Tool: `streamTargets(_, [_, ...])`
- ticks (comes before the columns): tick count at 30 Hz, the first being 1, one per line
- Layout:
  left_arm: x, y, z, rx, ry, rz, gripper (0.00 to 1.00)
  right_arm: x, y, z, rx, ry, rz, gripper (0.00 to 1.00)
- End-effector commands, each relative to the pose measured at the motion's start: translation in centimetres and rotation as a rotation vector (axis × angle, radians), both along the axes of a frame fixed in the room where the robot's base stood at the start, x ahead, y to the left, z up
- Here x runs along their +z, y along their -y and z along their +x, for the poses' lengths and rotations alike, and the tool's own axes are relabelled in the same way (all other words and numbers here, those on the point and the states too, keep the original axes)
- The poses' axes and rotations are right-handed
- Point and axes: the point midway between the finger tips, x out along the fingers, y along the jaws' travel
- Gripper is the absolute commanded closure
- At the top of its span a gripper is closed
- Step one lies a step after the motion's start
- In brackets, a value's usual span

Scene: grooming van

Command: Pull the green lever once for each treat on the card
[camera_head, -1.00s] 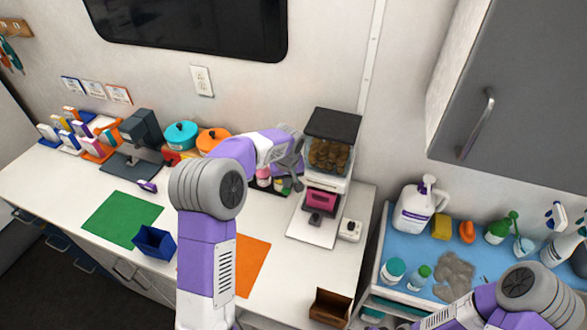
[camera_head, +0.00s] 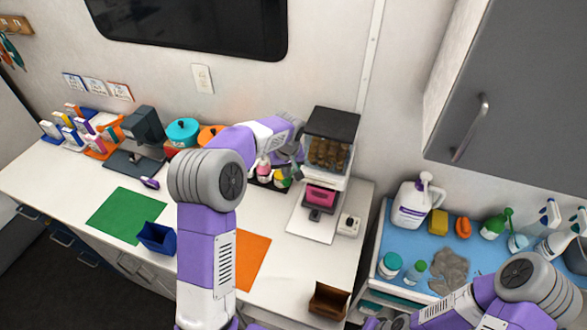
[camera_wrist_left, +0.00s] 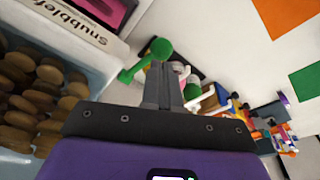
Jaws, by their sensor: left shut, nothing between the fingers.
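The treat dispenser (camera_head: 328,183) stands at the counter's right end, with brown treats in its clear hopper (camera_head: 329,153) and a pink part low on its front. My left gripper (camera_head: 298,170) is at the dispenser's left side. In the left wrist view my left gripper (camera_wrist_left: 163,80) is shut and empty. The green lever (camera_wrist_left: 161,48), a round knob on a green rod, shows just beyond its fingertips; I cannot tell whether they touch. The lever is hard to make out in the head view. Small cards (camera_head: 95,88) hang on the back wall; their pictures are too small to read.
A blue box (camera_head: 156,238) stands between a green mat (camera_head: 124,215) and an orange mat (camera_head: 250,262). A brown box (camera_head: 328,300) is at the front edge. Pots (camera_head: 182,133) and bottles stand behind my left arm. A blue-topped cart (camera_head: 408,258) with bottles is at right.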

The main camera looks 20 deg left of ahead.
Motion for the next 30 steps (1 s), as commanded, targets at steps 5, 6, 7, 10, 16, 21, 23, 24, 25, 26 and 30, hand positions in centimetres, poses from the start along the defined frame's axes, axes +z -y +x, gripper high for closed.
streamTargets(5, [0.6, 0.0, 0.0, 0.000, 0.001, 0.001, 1.00, 0.4, 0.0, 0.0, 0.000, 0.000, 0.000, 1.00])
streamTargets(6, [0.9, 0.0, 0.0, 0.000, 0.001, 0.000, 1.00, 0.7, 0.0, 0.0, 0.000, 0.000, 0.000, 1.00])
streamTargets(7, [1.2, 0.0, 0.0, 0.000, 0.001, 0.000, 1.00, 0.9, 0.0, 0.0, 0.000, 0.000, 0.000, 1.00])
streamTargets(10, [2.2, 0.0, 0.0, 0.000, 0.001, 0.000, 1.00, 1.7, 0.0, 0.0, 0.000, 0.000, 0.000, 1.00])
streamTargets(16, [4.3, 0.0, 0.0, 0.000, 0.001, -0.001, 1.00, 3.2, 0.0, 0.0, 0.000, 0.000, 0.000, 1.00])
streamTargets(21, [5.2, 0.0, 0.0, 0.000, 0.001, -0.001, 1.00, 3.8, 0.0, 0.0, 0.000, 0.000, 0.000, 1.00])
streamTargets(23, [5.1, 0.0, 0.0, 0.000, 0.000, 0.000, 1.00, 3.7, 0.0, 0.0, 0.000, 0.000, 0.000, 1.00])
streamTargets(24, [5.1, 0.0, 0.0, 0.000, 0.000, 0.000, 1.00, 3.6, 0.0, 0.0, 0.000, 0.000, 0.000, 1.00])
streamTargets(25, [5.0, 0.0, 0.0, 0.000, 0.000, 0.000, 1.00, 3.6, 0.0, 0.0, 0.000, 0.000, 0.000, 1.00])
streamTargets(26, [5.0, 0.0, 0.0, 0.000, 0.000, 0.000, 1.00, 3.6, 0.0, 0.0, 0.000, 0.000, 0.000, 1.00])
streamTargets(30, [5.0, 0.0, 0.0, 0.000, 0.000, 0.000, 1.00, 3.6, 0.0, 0.0, 0.000, 0.000, 0.000, 1.00])
